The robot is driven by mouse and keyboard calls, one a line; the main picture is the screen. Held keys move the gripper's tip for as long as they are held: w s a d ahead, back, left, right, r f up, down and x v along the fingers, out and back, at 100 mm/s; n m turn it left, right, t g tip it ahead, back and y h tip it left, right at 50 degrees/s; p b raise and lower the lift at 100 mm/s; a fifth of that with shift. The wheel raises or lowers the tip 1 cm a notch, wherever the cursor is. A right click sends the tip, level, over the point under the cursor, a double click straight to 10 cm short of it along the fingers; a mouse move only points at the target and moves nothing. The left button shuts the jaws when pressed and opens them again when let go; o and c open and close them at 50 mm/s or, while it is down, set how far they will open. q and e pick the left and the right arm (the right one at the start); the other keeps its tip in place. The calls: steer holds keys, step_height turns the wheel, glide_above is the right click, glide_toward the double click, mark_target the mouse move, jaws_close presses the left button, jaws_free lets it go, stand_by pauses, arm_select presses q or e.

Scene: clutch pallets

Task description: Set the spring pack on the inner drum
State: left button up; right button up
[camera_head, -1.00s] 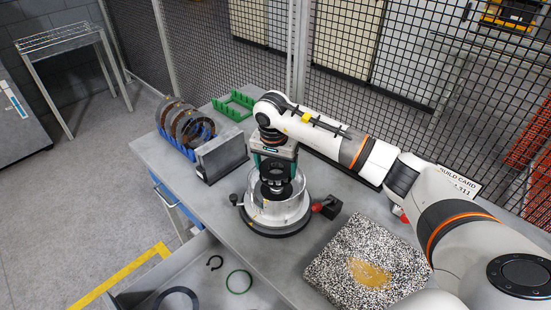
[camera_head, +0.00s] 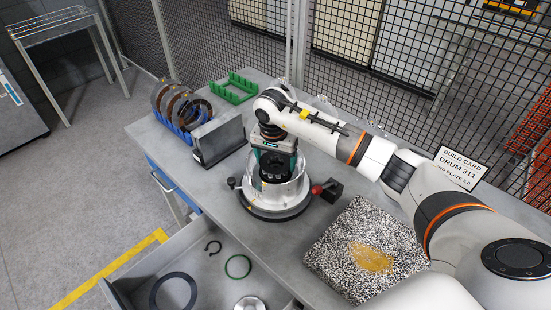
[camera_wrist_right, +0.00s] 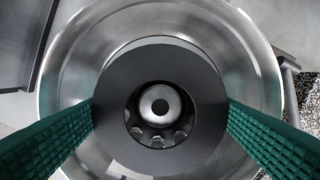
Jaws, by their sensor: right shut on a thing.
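My right gripper (camera_head: 274,166) points straight down into the clear-walled round housing (camera_head: 262,208) on the bench. It is shut on the spring pack, a dark grey ring (camera_wrist_right: 205,105) that spans both green fingers in the right wrist view. Through the ring's hole a shiny hub with several bright round parts (camera_wrist_right: 160,103) shows below, roughly centred; it appears to belong to the inner drum. The ring hides most of the drum, so I cannot tell whether it touches the drum. My left gripper is not in view.
A red-knobbed clamp (camera_head: 327,189) stands right of the housing. A grey block (camera_head: 218,138), a rack of discs (camera_head: 180,110) and a green tray (camera_head: 233,88) lie behind left. A speckled plate (camera_head: 345,225) lies front right. An open drawer (camera_head: 205,270) holds rings.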

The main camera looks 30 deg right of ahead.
stand_by(0.3)
stand_by(0.5)
steer(key=shift+b, duration=0.45)
steer(key=shift+f+b, duration=0.55)
steer(key=o, duration=0.8)
steer(key=shift+r, duration=0.1)
steer(key=r+p, duration=0.2)
steer(key=r, duration=0.1)
steer(key=r+p, duration=0.2)
steer(key=r, duration=0.2)
steer(key=s+a+r+p, duration=0.1)
steer(key=r+p, duration=0.1)
steer(key=r, duration=0.1)
steer(key=shift+r, duration=0.35)
stand_by(0.5)
